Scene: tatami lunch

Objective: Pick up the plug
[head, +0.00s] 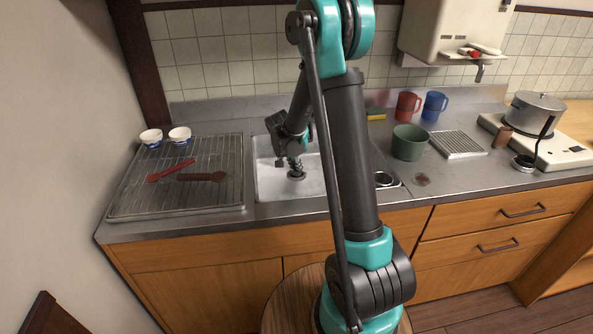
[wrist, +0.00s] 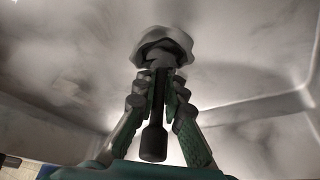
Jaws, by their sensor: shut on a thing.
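The plug (head: 297,175) shows in the head view as a small dark round piece at the sink floor, under my gripper (head: 293,162). In the wrist view the plug (wrist: 166,48) has a pale grey, wide round part at the far end and a dark stem with a thick black end between the fingers. My gripper (wrist: 161,82) is shut on the plug's stem, one finger on each side. The sink (head: 263,180) is a pale metal basin around them. I cannot tell whether the plug touches the sink floor.
Left of the sink is a drying rack (head: 225,203) with a red utensil (head: 171,171), a brown spoon (head: 202,177) and two bowls (head: 151,137) (head: 180,135). To the right stand a green pot (head: 408,143), a red mug (head: 407,106), a blue mug (head: 434,106) and a stove (head: 555,150) with a lidded pot (head: 531,117).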

